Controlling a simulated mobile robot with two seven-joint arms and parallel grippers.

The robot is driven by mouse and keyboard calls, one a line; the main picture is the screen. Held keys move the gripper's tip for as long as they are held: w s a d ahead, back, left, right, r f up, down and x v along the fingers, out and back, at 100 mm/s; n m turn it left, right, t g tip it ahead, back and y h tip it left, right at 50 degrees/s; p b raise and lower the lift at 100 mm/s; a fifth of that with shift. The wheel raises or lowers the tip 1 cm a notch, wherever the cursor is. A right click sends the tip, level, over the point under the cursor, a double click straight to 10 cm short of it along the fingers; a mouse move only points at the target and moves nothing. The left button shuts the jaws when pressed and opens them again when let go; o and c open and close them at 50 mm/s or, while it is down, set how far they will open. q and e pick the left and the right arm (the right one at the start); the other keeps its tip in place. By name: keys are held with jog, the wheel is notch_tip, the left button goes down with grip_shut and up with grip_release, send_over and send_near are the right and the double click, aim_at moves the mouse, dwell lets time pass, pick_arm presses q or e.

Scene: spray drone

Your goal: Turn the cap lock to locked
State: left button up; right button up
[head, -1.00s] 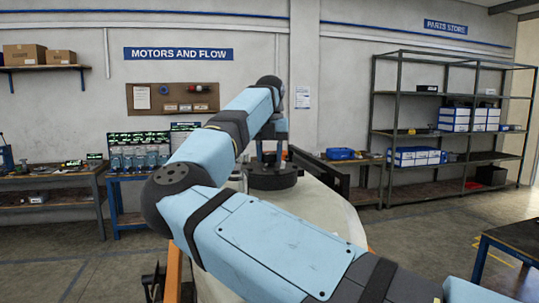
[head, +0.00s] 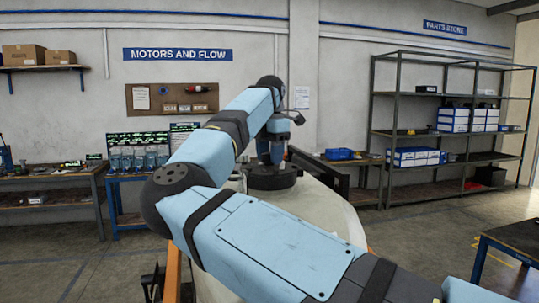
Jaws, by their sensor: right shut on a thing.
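The white tank (head: 325,212) of the drone lies ahead of me, partly behind my right arm. A round black cap (head: 272,181) sits on its top. My right gripper (head: 276,158) points straight down over the cap and is shut on its upper part. The fingertips and the cap's grip are small and dark, so the lock's exact position cannot be read. My left gripper is not in view.
A dark frame bar (head: 322,170) stands close to the right of the cap. Behind are a blue workbench (head: 116,192) at left and a metal shelf rack (head: 447,98) at right. A dark table (head: 512,238) edges in at lower right. Open floor lies between.

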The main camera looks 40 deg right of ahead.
jog(key=m, duration=0.4)
jog(key=shift+s, duration=0.1)
jog(key=shift+m, duration=2.1)
jog(key=o, duration=0.9)
jog(key=shift+o, duration=0.2)
jog(key=shift+s, duration=0.1)
